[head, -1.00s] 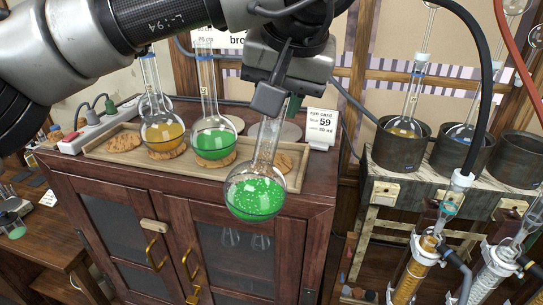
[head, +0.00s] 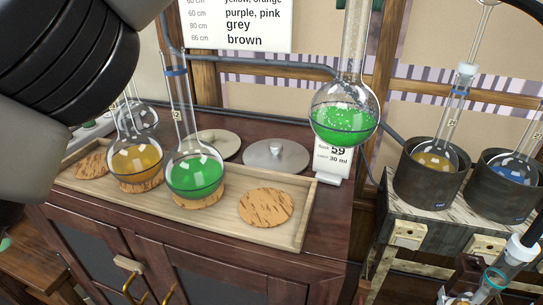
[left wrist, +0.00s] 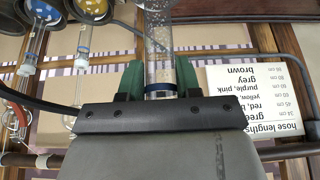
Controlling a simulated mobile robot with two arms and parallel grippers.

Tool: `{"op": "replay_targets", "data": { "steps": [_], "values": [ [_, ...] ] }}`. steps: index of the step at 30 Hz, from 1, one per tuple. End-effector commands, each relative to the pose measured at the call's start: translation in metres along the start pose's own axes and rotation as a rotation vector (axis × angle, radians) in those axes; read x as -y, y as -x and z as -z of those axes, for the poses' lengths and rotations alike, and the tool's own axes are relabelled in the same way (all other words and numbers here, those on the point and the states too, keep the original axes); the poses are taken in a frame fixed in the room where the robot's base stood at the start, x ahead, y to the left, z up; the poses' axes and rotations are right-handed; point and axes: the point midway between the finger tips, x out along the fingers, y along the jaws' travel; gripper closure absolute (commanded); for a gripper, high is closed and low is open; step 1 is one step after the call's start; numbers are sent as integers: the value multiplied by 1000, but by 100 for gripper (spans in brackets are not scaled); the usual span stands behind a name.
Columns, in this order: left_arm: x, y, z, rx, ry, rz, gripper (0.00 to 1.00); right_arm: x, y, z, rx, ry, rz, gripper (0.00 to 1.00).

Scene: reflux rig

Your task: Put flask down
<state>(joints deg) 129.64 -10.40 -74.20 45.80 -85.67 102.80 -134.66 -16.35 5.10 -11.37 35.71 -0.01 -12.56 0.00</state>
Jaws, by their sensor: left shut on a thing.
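A round flask (head: 344,118) with speckled green liquid hangs upright in the air, in front of the small card in the head view. My right gripper is not in view.
The card (head: 333,162) stands at the cabinet's back right. Dark heating pots (head: 430,180) with flasks stand on the bench at right. A clear flask stands behind the amber one.

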Motion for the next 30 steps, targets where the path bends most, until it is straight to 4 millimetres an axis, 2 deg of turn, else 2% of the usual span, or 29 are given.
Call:
{"op": "replay_targets", "data": {
  "steps": [5, 11, 16, 24, 30],
  "values": [
    [9, -3, -6, -1, -1, -2, 100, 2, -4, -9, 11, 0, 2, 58],
    [35, -13, -25, -1, -1, -1, 100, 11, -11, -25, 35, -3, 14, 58],
    [58, -21, -41, -1, 1, 0, 100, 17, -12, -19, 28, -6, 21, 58],
    [93, -32, -68, -2, 0, 0, 100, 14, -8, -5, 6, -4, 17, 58],
    [104, -38, -77, -1, 0, 0, 100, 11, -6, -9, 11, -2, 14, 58]
  ]
}}
